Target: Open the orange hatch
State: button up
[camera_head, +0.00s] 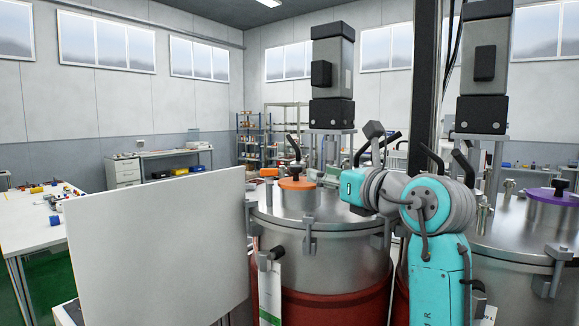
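The orange hatch (297,184) is a round lid on a short metal neck on top of the left steel tank (320,235). It looks lowered on its neck, and a black handle (294,148) rises above it. My arm reaches in from the right, its teal wrist just right of the hatch. My gripper (319,177) is small in the picture, at the right edge of the hatch and partly hidden by the wrist. I cannot tell whether it touches the hatch or whether its fingers are open or shut.
A grey motor (332,65) stands over the left tank. A second tank with a purple hatch (552,194) stands at the right. A large pale panel (158,250) fills the left foreground. A white table (35,220) stands behind it.

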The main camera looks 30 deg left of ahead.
aim_at(299, 168)
jog(key=x, duration=1)
jog(key=shift+w+a, duration=0.1)
jog(key=shift+a, duration=0.3)
grip_shut()
